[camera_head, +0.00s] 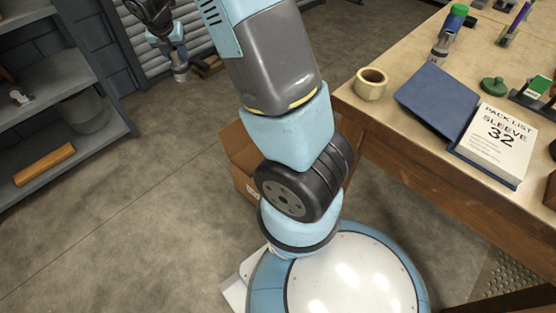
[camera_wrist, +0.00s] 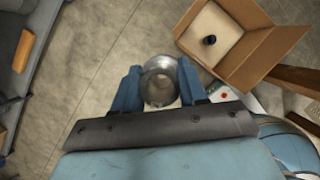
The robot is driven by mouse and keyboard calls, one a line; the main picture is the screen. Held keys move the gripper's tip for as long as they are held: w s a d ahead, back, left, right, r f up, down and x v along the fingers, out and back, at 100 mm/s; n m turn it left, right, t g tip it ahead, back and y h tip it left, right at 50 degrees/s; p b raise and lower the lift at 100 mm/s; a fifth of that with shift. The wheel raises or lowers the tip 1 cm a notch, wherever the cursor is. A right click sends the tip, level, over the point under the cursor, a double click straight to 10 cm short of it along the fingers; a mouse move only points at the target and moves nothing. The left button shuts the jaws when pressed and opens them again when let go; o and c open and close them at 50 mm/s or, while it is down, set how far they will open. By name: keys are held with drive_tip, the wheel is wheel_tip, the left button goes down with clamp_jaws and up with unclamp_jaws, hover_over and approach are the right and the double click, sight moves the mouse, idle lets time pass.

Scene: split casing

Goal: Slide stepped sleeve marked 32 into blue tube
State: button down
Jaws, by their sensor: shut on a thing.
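My gripper (camera_wrist: 160,86) is shut on a hollow grey metal sleeve (camera_wrist: 161,65), with one blue finger on each side. I look along its bore in the wrist view, and no number is readable on it. In the head view my gripper (camera_head: 168,42) is at the upper left, with the sleeve (camera_head: 180,72) hanging below it, over the floor and away from the table. A blue cylinder with a green top (camera_head: 453,21) stands at the far part of the table; I cannot tell if it is the blue tube. A small grey metal cylinder (camera_head: 440,47) stands just in front of it.
An open cardboard box (camera_wrist: 262,52) holds a small dark object. Grey shelves (camera_head: 60,110) stand left; the floor between is clear.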

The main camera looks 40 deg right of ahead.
drive_tip(key=w+d+f+m+g, duration=0.15)
drive_tip(key=d+f, duration=0.25)
drive_tip(key=f, duration=0.8)
drive_tip(key=w+d+f+m+h, duration=0.15)
drive_tip(key=d+f, duration=0.35)
drive_tip(key=f, duration=0.6)
drive_tip(key=w+d+f+m+g, duration=0.1)
drive_tip(key=d+f+m, duration=0.25)
drive_tip(key=f, duration=0.85)
drive_tip(key=s+d+f, duration=0.5)
drive_tip(key=s+f, duration=0.1)
drive_tip(key=f, duration=0.6)
drive_tip(key=s+d+f, duration=0.5)
drive_tip(key=s+f, duration=0.1)
drive_tip(key=f, duration=0.7)
drive_tip(key=s+d+f, duration=0.6)
drive_tip(key=f, duration=0.7)
drive_tip(key=shift+f, duration=0.15)
drive_tip(key=shift+s+f, duration=0.1)
drive_tip(key=shift+f, duration=0.65)
drive_tip(key=shift+f, duration=0.35)
drive_tip(key=shift+f, duration=1.5)
drive_tip(key=shift+f, duration=0.35)
